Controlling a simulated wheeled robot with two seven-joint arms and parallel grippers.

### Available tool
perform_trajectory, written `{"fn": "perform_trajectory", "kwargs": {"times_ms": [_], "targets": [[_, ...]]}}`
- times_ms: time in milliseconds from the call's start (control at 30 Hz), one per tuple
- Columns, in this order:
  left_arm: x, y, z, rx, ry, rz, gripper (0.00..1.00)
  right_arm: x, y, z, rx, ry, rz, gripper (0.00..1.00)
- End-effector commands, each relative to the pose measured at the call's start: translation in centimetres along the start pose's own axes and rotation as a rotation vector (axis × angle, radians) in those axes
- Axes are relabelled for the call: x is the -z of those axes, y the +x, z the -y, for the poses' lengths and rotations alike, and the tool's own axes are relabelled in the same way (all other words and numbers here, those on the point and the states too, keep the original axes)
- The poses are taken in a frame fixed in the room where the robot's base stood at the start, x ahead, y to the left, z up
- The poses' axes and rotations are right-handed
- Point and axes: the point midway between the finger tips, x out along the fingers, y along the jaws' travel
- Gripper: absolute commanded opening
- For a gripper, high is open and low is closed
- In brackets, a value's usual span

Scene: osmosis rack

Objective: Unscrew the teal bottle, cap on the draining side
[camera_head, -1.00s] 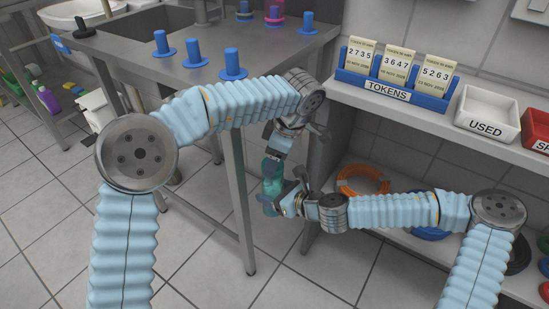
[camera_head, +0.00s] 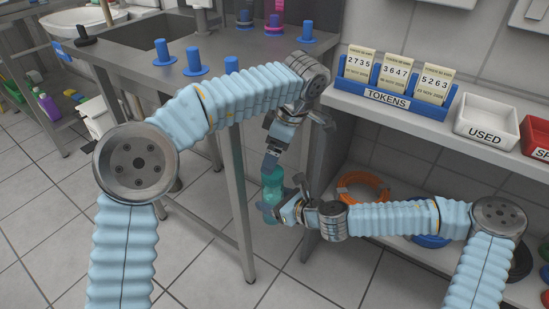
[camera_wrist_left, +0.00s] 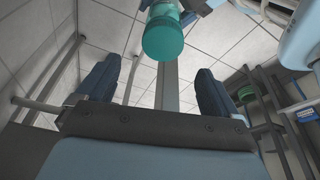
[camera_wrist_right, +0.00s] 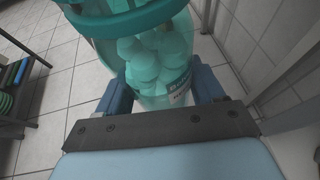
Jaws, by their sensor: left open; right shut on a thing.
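The teal bottle (camera_head: 273,190) is upright in the air in front of the steel counter. My right gripper (camera_head: 268,212) is shut on its body; the right wrist view shows the clear teal wall (camera_wrist_right: 150,60) with pale round pieces inside and part of a label. My left gripper (camera_head: 271,160) points down just above the bottle's top, open. In the left wrist view the round teal top (camera_wrist_left: 162,40) is ahead of the spread fingers, apart from them. I cannot tell whether this top is screwed tight. The draining side (camera_head: 215,82) is the steel surface right of the sink basin.
Several blue pegs (camera_head: 194,64) stand on the draining side, one with pink rings (camera_head: 274,24). The sink basin (camera_head: 145,38) is to their left. A shelf at right holds the blue token rack (camera_head: 385,95) and a white USED tray (camera_head: 486,120). An orange coil (camera_head: 362,187) lies below.

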Motion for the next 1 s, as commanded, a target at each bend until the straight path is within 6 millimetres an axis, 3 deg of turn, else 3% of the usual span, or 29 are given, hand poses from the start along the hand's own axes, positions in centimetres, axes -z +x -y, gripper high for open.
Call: {"fn": "perform_trajectory", "kwargs": {"times_ms": [200, 333, 467, 800, 1000], "targets": [[-1.1, -5.4, 0.1, -0.015, 0.058, 0.004, 0.94, 0.0, 0.0, 0.0, 0.0, 0.0, 0.001, 0.0], [-1.4, -6.5, 0.3, -0.013, 0.078, 0.005, 0.94, 0.0, 0.0, 0.0, 0.0, 0.0, 0.001, 0.0], [-1.2, -4.8, 0.4, -0.01, 0.078, 0.002, 0.94, 0.0, 0.0, 0.0, 0.0, 0.0, 0.001, 0.0], [-1.3, 2.0, 0.3, -0.01, 0.078, 0.003, 0.94, -0.1, 0.0, 0.0, 0.0, 0.0, 0.001, 0.0], [-1.4, 4.4, 0.2, -0.012, 0.079, 0.005, 0.94, -0.1, 0.0, 0.0, 0.0, 0.0, 0.001, 0.0]]}}
